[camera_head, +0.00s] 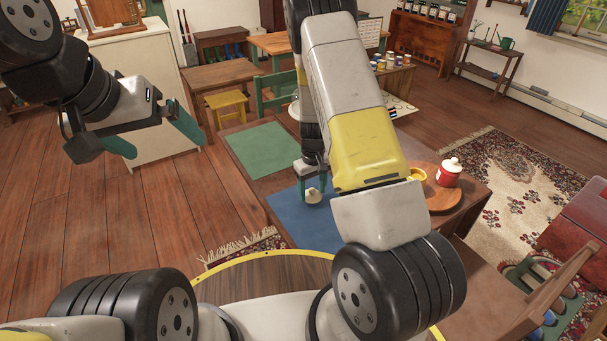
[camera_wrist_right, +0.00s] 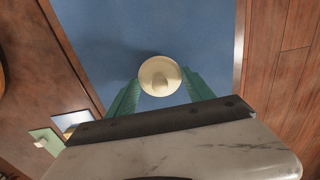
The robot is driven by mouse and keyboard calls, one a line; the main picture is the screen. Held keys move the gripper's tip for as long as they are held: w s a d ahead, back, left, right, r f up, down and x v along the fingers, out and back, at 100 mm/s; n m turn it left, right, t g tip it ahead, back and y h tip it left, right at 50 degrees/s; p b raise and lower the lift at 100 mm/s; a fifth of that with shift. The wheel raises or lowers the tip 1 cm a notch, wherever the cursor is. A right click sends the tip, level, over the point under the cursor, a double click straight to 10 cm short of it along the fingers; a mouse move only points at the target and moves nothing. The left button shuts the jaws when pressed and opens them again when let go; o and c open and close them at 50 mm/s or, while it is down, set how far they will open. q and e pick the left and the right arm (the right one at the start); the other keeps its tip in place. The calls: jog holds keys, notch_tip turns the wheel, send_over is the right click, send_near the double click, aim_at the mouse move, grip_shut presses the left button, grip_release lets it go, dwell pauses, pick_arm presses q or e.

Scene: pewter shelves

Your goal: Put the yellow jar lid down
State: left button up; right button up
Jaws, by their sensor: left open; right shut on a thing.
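The jar lid (camera_head: 314,196), a small cream-yellow disc with a knob, is between the fingers of my right gripper (camera_head: 312,186). In the right wrist view the lid (camera_wrist_right: 160,76) shows knob up, with a green finger of the right gripper (camera_wrist_right: 161,82) on each side. The right gripper is shut on it over the blue mat (camera_head: 290,221). I cannot tell whether the lid touches the mat. My left gripper (camera_head: 153,138) is open and empty, over the floor at the left.
A red jar with a cream lid (camera_head: 448,177) and a yellow pot (camera_head: 417,177), partly hidden by my arm, stand on a round wooden board (camera_head: 440,200) at the table's right. A green mat (camera_head: 262,149) lies beyond the blue one. The blue mat around the lid is clear.

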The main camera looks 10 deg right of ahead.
jog(key=shift+f, duration=0.9)
jog(key=o, duration=1.4)
jog(key=shift+f, duration=0.15)
